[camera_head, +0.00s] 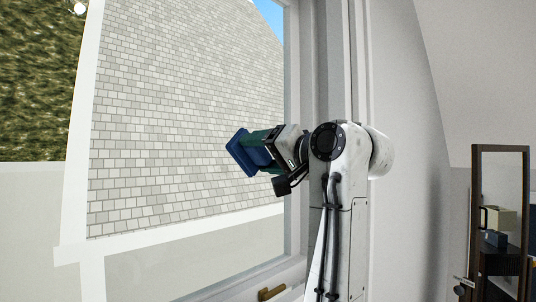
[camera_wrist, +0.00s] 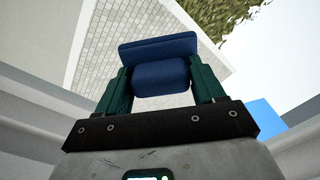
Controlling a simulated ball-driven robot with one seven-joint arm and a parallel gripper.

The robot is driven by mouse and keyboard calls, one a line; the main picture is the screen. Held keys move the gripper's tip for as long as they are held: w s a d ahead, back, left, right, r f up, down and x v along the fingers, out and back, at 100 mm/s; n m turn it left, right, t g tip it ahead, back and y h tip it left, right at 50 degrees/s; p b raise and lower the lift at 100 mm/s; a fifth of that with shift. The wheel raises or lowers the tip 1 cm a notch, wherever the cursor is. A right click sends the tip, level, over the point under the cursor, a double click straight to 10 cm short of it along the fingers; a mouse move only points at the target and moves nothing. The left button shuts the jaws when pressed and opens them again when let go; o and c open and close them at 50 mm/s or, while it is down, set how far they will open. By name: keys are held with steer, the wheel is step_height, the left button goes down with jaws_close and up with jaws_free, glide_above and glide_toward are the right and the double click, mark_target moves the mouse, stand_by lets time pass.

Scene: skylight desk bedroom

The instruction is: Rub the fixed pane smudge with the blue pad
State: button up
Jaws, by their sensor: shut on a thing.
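The blue pad (camera_head: 250,153) is in my gripper, in front of the window pane (camera_head: 170,120). In the wrist view the blue pad (camera_wrist: 160,68) has a flat wide face and a thicker rounded grip part. My gripper (camera_wrist: 160,85) has green fingers shut on that grip part, one finger on each side. In the head view my gripper (camera_head: 262,146) reaches left from the arm, with the pad tilted at its end. I cannot tell whether the pad touches the glass. No smudge can be made out on the pane in either view.
The window frame (camera_head: 320,60) stands right behind my arm. A brass-coloured handle (camera_head: 271,293) sits on the lower frame. At the right is a dark-framed mirror (camera_head: 500,220) by the white wall (camera_head: 410,130). Outside are a shingled surface and a green hedge.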

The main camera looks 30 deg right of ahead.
steer(key=shift+s+a, duration=0.45)
steer(key=shift+a, duration=0.85)
steer(key=shift+s+a, duration=0.4)
steer(key=shift+a, duration=0.95)
steer(key=shift+s+a, duration=0.45)
steer(key=shift+a, duration=0.85)
steer(key=shift+d, duration=0.1)
steer(key=v, duration=0.6)
steer(key=shift+s, duration=0.1)
steer(key=v, duration=0.3)
